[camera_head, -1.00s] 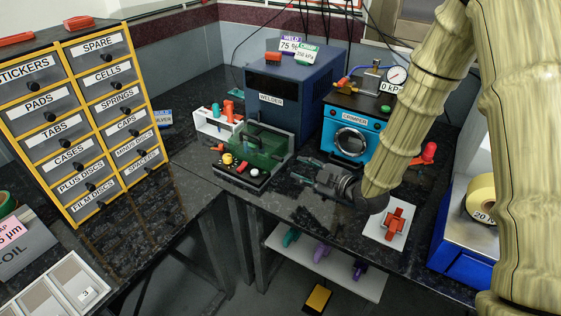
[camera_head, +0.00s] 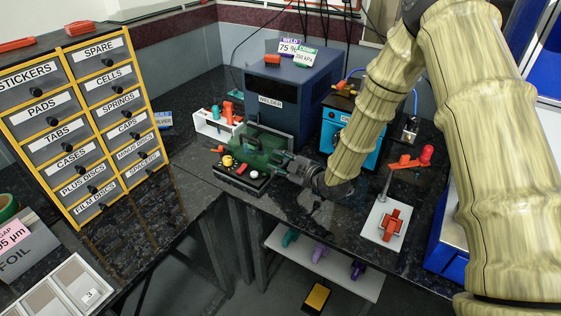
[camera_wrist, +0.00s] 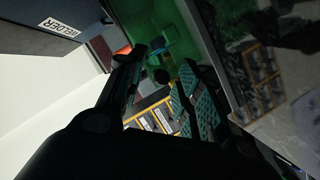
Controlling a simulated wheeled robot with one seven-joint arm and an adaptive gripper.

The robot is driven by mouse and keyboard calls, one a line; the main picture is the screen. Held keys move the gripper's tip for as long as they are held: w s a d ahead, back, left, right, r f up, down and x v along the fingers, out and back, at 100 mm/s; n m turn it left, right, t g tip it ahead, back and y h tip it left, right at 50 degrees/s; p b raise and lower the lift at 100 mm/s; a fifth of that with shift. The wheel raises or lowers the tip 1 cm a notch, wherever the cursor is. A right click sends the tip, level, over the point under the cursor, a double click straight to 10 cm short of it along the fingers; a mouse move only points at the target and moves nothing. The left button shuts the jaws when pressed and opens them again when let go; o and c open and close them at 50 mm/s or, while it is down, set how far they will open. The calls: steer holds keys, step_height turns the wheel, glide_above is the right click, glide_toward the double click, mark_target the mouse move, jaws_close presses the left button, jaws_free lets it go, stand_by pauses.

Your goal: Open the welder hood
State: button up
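The welder is a dark blue box (camera_head: 285,95) with a "WELDER" label, which also shows in the wrist view (camera_wrist: 62,30). In front of it is the green see-through hood (camera_head: 258,146), which appears lowered over the welder's small station. It also fills the top middle of the wrist view (camera_wrist: 188,45). My gripper (camera_head: 281,160) is at the right side of the hood. In the wrist view its two fingers (camera_wrist: 162,68) are apart, with a small dark round knob (camera_wrist: 161,76) showing between them. I cannot tell whether either finger touches the hood.
A white holder (camera_head: 208,126) with coloured tools stands left of the hood. The blue crimper (camera_head: 338,128) is behind my arm. A white plate with an orange part (camera_head: 391,226) lies to the right. The labelled drawer cabinet (camera_head: 82,120) is at the left. The front bench is mostly clear.

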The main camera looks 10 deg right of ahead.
jaws_close()
steer(key=shift+r, duration=0.15)
